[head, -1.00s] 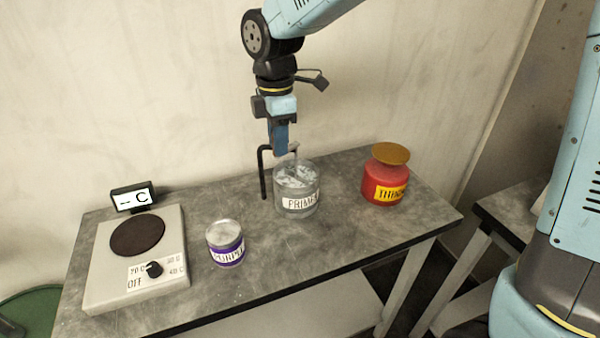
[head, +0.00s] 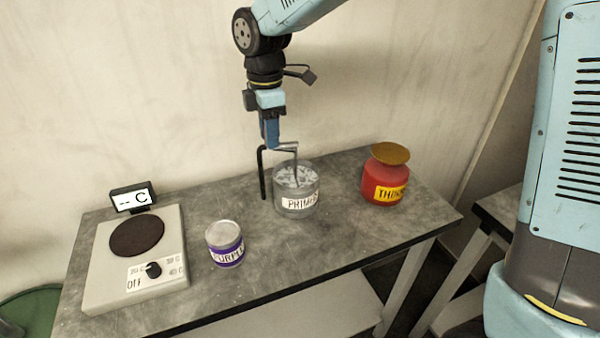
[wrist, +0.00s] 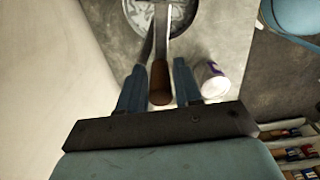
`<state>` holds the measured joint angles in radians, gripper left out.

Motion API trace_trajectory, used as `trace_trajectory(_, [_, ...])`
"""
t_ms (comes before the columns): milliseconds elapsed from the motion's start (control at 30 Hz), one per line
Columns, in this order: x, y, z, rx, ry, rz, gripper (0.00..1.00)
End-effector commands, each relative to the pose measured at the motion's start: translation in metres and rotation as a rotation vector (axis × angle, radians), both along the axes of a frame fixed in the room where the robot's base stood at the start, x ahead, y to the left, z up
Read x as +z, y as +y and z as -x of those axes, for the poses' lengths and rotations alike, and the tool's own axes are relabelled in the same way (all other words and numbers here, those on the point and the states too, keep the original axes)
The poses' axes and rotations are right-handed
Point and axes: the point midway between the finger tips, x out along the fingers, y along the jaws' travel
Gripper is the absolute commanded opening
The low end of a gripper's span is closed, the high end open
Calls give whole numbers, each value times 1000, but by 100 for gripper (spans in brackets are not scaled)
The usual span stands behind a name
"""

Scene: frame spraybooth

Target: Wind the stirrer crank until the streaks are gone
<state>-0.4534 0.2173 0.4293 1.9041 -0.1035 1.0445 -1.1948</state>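The clear pot labelled PRIMER (head: 297,203) stands at the back middle of the bench. Its grey contents show pale streaks, also in the wrist view (wrist: 182,14). A stirrer crank (head: 286,149) with a bent metal arm reaches down into the pot, beside a black bracket (head: 262,175). My gripper (head: 271,143) is up at the crank's outer end, left of the pot's middle.
A red THINNER jar (head: 385,178) stands right of the pot. A purple-labelled can (head: 226,244) stands front left. A hot plate (head: 105,278) with an off-marked dial and a display (head: 132,197) fills the left end. The wall is close behind.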

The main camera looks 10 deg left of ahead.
Motion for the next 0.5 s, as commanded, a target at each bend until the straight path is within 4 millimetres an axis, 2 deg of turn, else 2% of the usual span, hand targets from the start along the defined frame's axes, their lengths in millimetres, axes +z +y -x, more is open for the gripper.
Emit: trace_trajectory(500, [2, 1, 1, 1, -1, -1, 40])
